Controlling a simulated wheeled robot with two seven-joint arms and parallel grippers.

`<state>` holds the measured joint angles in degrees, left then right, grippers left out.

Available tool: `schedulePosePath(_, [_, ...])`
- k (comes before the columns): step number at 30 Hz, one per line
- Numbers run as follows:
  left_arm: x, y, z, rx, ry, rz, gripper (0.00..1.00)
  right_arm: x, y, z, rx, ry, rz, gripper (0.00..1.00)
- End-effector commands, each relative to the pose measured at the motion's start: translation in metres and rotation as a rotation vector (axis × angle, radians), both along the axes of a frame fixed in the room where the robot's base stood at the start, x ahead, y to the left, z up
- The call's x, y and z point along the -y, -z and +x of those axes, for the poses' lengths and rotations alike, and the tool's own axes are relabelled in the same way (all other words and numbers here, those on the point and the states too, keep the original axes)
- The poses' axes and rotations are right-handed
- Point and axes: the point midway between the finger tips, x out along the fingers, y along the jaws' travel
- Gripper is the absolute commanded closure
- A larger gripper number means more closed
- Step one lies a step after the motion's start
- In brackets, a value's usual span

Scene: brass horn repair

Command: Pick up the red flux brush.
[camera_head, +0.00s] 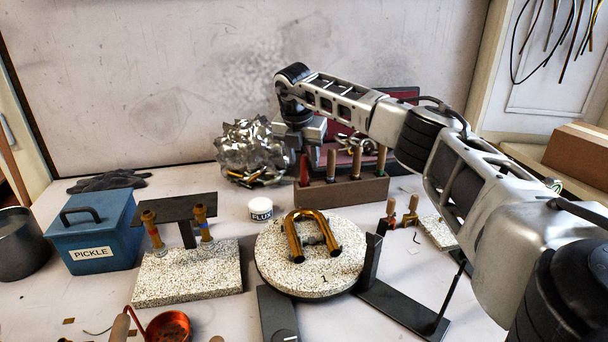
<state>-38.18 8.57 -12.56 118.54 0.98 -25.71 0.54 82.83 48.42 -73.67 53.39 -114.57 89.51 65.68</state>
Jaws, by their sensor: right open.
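A red-handled brush (304,170) stands upright at the left end of the brown tool rack (345,194). It appears to be the red flux brush; its lower part is hidden in the rack. My right gripper (301,149) points down just above and behind the red handle, and it is open. The fingertips are small and partly blend with the background, so I cannot tell if they touch the handle. My left gripper is not in view.
Crumpled foil (250,148) lies left of the gripper. A white flux jar (261,214) and a round speckled block (305,270) with a brass U-tube (296,240) stand in front.

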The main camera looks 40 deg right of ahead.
Motion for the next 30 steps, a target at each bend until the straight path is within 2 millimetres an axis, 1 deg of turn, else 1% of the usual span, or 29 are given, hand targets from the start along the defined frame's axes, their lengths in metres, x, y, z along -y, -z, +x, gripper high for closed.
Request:
schedulePosePath(2, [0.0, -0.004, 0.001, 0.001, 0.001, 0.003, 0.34, 0.003, 0.012, 0.0, -0.005, 0.001, 0.001, 0.57])
schedulePosePath(6, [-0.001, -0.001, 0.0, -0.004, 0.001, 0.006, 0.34, 0.007, 0.03, 0.002, -0.003, 0.001, 0.0, 0.57])
schedulePosePath(9, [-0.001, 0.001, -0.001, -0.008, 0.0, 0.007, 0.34, 0.008, 0.035, 0.003, -0.002, -0.001, 0.0, 0.57])
schedulePosePath(15, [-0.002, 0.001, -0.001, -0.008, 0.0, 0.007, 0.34, 0.008, 0.035, 0.003, -0.001, -0.001, -0.001, 0.57])
schedulePosePath(17, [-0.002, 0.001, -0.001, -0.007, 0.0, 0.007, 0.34, 0.008, 0.035, 0.003, -0.001, 0.0, 0.0, 0.74])
schedulePosePath(18, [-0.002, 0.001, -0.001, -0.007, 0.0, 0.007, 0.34, 0.008, 0.035, 0.003, -0.001, 0.0, 0.0, 0.85])
schedulePosePath(20, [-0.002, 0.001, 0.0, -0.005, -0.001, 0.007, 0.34, 0.008, 0.035, 0.003, -0.001, 0.0, 0.0, 1.0])
schedulePosePath(28, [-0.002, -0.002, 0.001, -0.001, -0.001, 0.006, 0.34, 0.008, 0.034, 0.003, 0.0, 0.0, 0.0, 1.0])
schedulePosePath(30, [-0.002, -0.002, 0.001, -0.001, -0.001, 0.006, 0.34, 0.008, 0.031, 0.004, 0.001, 0.0, 0.0, 1.0])
